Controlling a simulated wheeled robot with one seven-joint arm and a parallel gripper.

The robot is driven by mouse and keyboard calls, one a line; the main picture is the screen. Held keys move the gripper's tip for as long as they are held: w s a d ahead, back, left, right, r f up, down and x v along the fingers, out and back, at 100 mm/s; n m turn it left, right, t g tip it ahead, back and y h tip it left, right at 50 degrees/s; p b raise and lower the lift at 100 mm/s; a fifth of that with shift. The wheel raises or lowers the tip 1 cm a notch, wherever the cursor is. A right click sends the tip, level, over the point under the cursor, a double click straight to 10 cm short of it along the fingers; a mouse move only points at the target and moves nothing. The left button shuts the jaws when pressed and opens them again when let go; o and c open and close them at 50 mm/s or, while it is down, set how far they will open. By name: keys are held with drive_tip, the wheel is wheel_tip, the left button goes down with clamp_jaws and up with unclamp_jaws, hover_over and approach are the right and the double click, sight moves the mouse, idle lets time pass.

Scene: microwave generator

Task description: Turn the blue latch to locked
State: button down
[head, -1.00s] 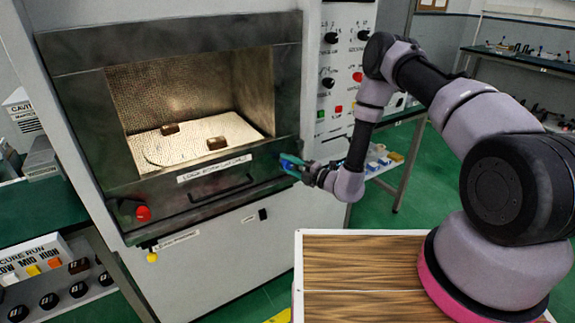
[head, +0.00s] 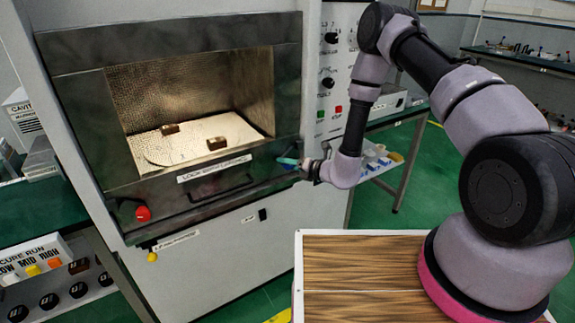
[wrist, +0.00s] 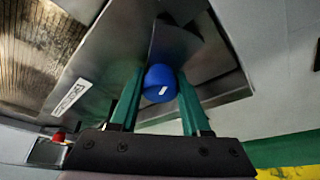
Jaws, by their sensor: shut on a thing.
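The blue latch is a round blue knob with a small white mark (wrist: 160,84) on the front of the microwave generator. In the wrist view it sits between the two green fingers of my gripper (wrist: 160,90), which is shut on it. In the head view my gripper (head: 289,161) is at the right end of the panel below the oven opening. The fingers mostly hide the latch there. I cannot read a locked or unlocked label beside it.
The generator front has a dark handle (head: 222,187), a white label strip (head: 214,168) and a red knob (head: 143,213). Two brown blocks lie inside the chamber. A control panel (head: 335,75) is above right. A wooden-topped surface (head: 360,265) lies in front.

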drive_tip(key=shift+d+n, duration=0.1)
drive_tip(key=shift+n, duration=0.2)
idle(0.4)
drive_tip(key=shift+c, duration=1.8)
unclamp_jaws()
drive_tip(key=v, duration=1)
drive_tip(key=shift+s+d+r, duration=0.2)
drive_tip(key=shift+s, duration=0.1)
